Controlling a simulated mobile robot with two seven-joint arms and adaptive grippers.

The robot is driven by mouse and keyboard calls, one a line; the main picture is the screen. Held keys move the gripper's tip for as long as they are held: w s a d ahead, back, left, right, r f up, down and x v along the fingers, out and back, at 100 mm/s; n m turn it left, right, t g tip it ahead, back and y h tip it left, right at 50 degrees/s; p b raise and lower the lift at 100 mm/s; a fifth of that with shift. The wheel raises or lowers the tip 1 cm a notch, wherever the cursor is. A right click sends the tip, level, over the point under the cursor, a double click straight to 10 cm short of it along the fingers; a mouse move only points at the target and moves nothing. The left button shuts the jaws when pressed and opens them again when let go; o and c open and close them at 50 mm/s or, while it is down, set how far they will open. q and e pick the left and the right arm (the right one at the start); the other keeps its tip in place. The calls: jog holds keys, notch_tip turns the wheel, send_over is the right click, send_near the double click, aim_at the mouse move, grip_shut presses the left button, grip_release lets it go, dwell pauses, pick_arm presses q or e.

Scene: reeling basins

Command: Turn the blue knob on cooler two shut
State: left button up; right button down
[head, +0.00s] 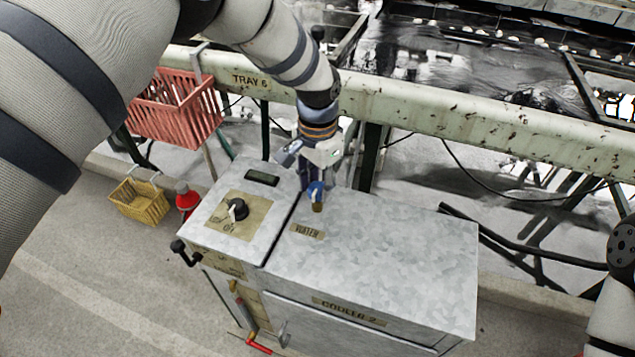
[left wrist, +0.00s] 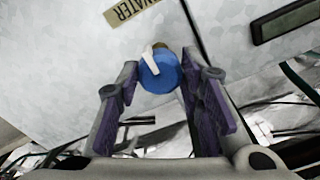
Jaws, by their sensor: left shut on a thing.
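The blue knob (head: 316,190) is on a small brass fitting at the back of cooler two's (head: 400,250) grey metal top, behind the WATER label (head: 307,230). In the left wrist view the knob (left wrist: 160,73) is round and blue with a white pointer strip slanting across it. My left gripper (head: 318,180) comes down from behind with its purple-padded fingers on either side of the knob; it is shut on it. The fingers hide part of the knob in the head view. My right gripper is out of view; only part of the right arm shows at the right edge.
A black dial (head: 237,210) and a small display (head: 262,177) are on the cooler's left panel. A pale rusty beam (head: 470,118) marked TRAY 6 runs behind. A red basket (head: 175,110), yellow basket (head: 138,202) and red bottle (head: 187,198) are at left.

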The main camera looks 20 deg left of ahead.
aim_at(317, 187)
pick_arm(q)
jog(key=o, duration=1.2)
jog(key=shift+c, duration=0.2)
notch_tip(317, 187, up, 12)
